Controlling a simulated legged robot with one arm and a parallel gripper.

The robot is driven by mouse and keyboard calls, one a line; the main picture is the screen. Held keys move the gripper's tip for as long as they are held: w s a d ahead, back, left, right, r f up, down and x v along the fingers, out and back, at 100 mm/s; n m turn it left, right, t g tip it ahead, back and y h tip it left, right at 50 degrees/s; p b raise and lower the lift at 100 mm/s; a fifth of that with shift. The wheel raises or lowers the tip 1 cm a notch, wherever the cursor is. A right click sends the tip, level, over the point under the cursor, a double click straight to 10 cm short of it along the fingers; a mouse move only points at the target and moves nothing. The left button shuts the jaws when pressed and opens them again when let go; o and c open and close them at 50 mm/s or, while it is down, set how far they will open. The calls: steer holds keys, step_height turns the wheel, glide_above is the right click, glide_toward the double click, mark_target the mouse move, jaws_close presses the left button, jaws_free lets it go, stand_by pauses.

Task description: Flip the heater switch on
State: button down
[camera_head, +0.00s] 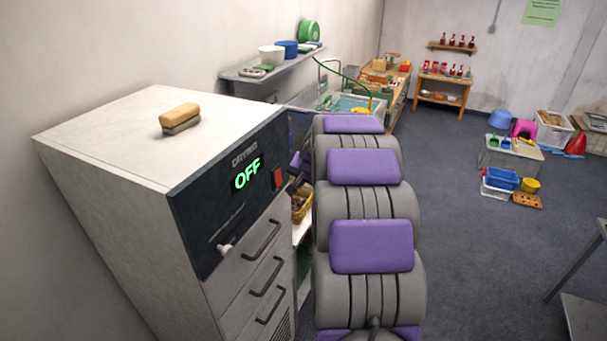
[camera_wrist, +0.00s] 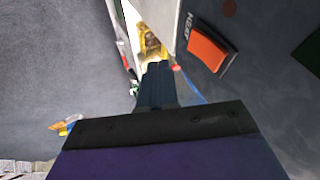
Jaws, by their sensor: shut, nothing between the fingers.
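The heater is a white cabinet (camera_head: 110,140) at the left of the head view, with a dark front panel. Its display (camera_head: 247,174) reads OFF in green. The heater switch (camera_head: 278,178) is a small orange-red rocker near the panel's right edge. In the wrist view the switch (camera_wrist: 208,48) is at the upper right, beside lettering that seems to read HEAT. My gripper (camera_wrist: 157,68) is shut and empty, its fingertips left of the switch in the wrist view and apart from it in the picture. In the head view it is mostly hidden behind my arm, close to the panel's right edge.
A brush (camera_head: 180,118) lies on the cabinet top. A lever (camera_head: 225,248) and several drawer handles (camera_head: 266,277) stick out of the cabinet front. A yellow basket (camera_head: 302,205) is just right of the cabinet. A wall shelf (camera_head: 262,78) holds bowls.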

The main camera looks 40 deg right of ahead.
mark_target(278, 178)
steer(key=w, duration=0.1)
steer(key=w+a+f, duration=0.1)
steer(key=w, duration=0.1)
steer(key=w+f, duration=0.1)
steer(key=w, duration=0.1)
steer(key=shift+a+f+p, duration=0.25)
steer(key=shift+p, duration=0.15)
steer(key=shift+w+b, duration=0.2)
steer(key=shift+b, duration=0.4)
